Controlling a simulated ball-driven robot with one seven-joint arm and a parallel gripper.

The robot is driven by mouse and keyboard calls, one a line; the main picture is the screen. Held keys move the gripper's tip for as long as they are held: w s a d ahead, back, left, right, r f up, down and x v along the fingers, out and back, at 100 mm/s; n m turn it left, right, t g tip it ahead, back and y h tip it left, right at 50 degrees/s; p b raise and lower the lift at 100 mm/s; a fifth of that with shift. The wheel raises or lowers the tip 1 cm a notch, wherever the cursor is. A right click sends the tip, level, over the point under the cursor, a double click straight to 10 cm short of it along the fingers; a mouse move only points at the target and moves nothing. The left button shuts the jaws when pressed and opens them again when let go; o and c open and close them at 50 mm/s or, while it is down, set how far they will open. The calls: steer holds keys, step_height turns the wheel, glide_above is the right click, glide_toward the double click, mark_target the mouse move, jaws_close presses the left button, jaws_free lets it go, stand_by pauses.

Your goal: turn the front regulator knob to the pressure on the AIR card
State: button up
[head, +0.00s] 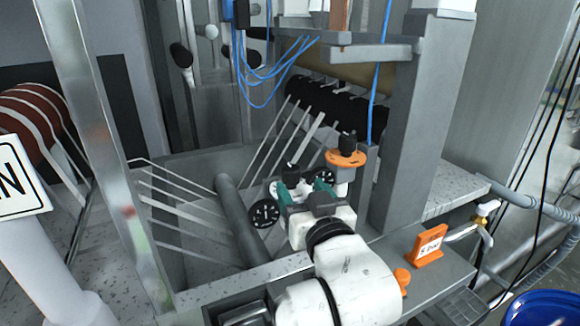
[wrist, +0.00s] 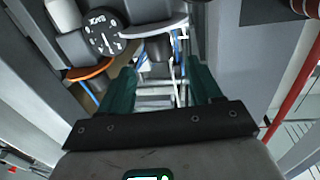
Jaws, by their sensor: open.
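The front regulator's black knob (head: 290,171) stands upright just beyond my gripper in the head view. My gripper (head: 303,190) has teal fingers spread apart with nothing visibly held; they also show in the wrist view (wrist: 160,82). The fingers partly hide the front regulator's body. A dark round gauge (head: 265,214) is left of the fingers, and another (head: 323,179) is behind them. The orange card (head: 430,245) stands on the ledge at right; its small print seems to read "5 bar". In the wrist view a gauge marked BACK (wrist: 103,34) is at upper left.
A second regulator with a black knob and orange ring (head: 345,158) stands close behind right. A grey post (head: 408,140) rises beyond it. Pale webbing strips and a grey roller (head: 240,220) lie at left. Blue hoses (head: 262,85) hang above.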

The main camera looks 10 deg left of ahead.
mark_target(294, 177)
steer(key=p+x, duration=0.1)
steer(key=x, duration=0.6)
steer(key=shift+w+a+p, duration=0.2)
steer(key=shift+w+p, duration=0.15)
steer(key=c, duration=0.9)
steer(key=shift+c, duration=0.2)
